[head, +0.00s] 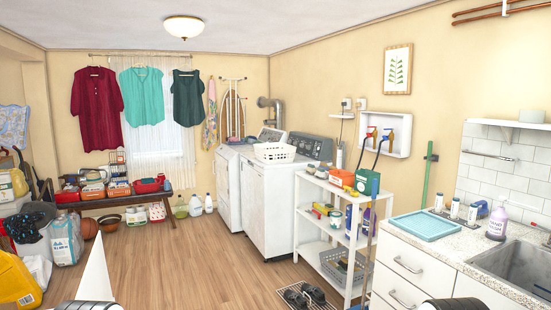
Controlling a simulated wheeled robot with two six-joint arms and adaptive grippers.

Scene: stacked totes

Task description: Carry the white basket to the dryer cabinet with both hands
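The white basket (274,154), with slotted sides, sits upright on top of the nearer of two white machine cabinets. This nearer cabinet (268,212) has a grey control panel at its back right. The farther cabinet (228,190) stands close beside it, near a silver duct on the wall. No label shows which one is the dryer. Neither gripper is in view. Only dark and white parts, probably of my arms, show at the bottom edge, far from the basket. The inside of the basket is mostly hidden.
A white shelf rack (345,210) with bottles and boxes stands right of the cabinets. Shoes on a rack (303,296) lie on the floor before it. A counter (425,258) with a sink is at right. A bench (130,196) stands at the back left. The middle floor is clear.

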